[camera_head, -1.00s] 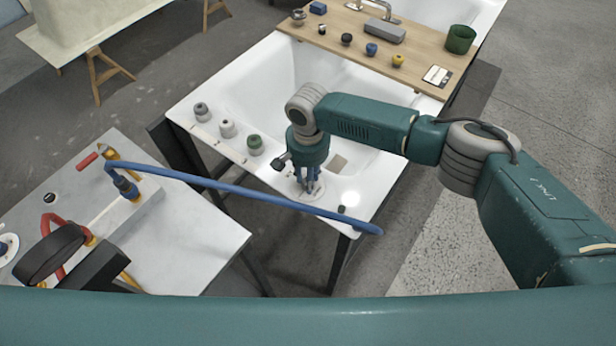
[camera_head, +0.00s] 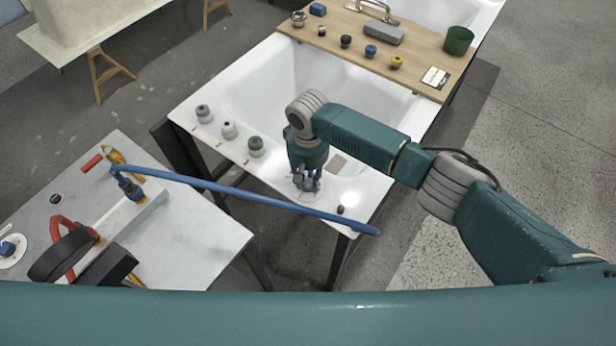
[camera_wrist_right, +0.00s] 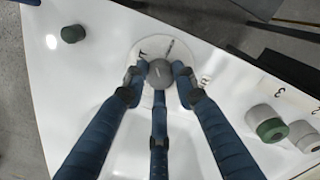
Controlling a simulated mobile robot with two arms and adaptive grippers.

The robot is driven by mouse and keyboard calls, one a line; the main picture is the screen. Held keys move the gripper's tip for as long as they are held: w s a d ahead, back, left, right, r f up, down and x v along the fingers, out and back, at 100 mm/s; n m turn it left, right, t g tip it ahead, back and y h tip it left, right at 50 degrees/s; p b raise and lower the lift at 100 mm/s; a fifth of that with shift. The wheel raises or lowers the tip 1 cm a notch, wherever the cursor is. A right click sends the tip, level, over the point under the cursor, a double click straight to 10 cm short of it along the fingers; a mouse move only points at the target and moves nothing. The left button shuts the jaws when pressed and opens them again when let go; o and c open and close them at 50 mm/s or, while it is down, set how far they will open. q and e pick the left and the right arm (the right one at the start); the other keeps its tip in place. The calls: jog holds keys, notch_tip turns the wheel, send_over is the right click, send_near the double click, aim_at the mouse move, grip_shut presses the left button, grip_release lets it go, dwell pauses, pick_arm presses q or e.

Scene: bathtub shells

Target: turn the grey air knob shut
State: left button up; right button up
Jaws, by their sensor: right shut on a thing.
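The grey air knob (camera_wrist_right: 160,73) sits on a round white plate with small black marks, on the white tub's rim. My right gripper (camera_wrist_right: 160,80) is over it, its three dark blue fingers closed around the knob from several sides. In the head view my right gripper (camera_head: 307,186) points down at the tub's near rim, and its fingers hide most of the knob. A pointer line on the plate shows beyond the knob in the wrist view. My left gripper is not in view.
Three round fittings, grey (camera_head: 203,113), white (camera_head: 229,130) and green-topped (camera_head: 256,147), stand along the tub's left rim. A small dark cap (camera_head: 340,210) is right of my gripper. A long blue hose (camera_head: 250,197) spans from the left table (camera_head: 195,235) past the tub's near edge.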

jog(key=n, duration=0.5)
jog(key=shift+n+p, duration=0.3)
jog(key=n, duration=0.4)
jog(key=shift+n, duration=0.3)
jog(key=o, duration=1.2)
jog(key=shift+c, duration=0.2)
